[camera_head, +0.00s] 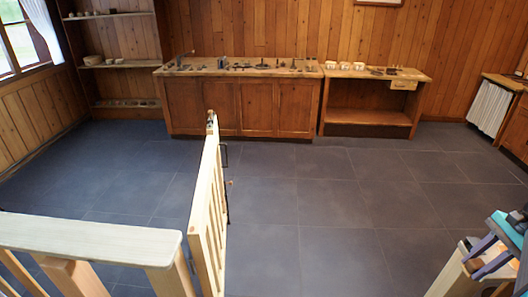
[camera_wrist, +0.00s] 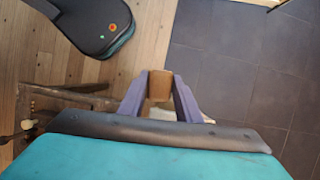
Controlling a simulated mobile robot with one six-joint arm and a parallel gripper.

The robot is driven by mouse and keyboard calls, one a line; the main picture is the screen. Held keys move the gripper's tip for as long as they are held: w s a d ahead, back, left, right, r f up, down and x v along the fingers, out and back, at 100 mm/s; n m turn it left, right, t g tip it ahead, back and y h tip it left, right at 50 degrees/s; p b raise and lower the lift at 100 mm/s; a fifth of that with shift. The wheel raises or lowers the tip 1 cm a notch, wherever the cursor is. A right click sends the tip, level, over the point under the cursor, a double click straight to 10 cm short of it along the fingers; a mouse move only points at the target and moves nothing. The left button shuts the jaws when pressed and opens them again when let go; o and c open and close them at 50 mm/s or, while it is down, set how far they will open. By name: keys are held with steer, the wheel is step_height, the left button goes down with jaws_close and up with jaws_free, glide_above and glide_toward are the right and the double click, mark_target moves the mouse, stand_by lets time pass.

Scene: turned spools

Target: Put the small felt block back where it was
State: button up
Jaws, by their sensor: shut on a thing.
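My gripper (camera_wrist: 159,88) has purple fingers and shows in the wrist view, shut on a small brown block, which I take to be the felt block (camera_wrist: 160,83). The block sits between the two fingertips, above the floor. The place the block came from cannot be told from these frames.
A pale wooden gate (camera_head: 208,215) stands open beside a railing (camera_head: 90,240). Tiled floor (camera_head: 290,215) beyond is clear. A long workbench (camera_head: 240,108) with small items, a lower table (camera_head: 368,118) and shelves (camera_head: 120,65) line the back. A curtained counter (camera_head: 490,108) stands right.

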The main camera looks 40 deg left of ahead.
steer(key=shift+s, duration=0.45)
steer(key=d+f+b, duration=0.2)
steer(key=d, duration=0.5)
steer(key=shift+w+a, duration=0.1)
stand_by(0.5)
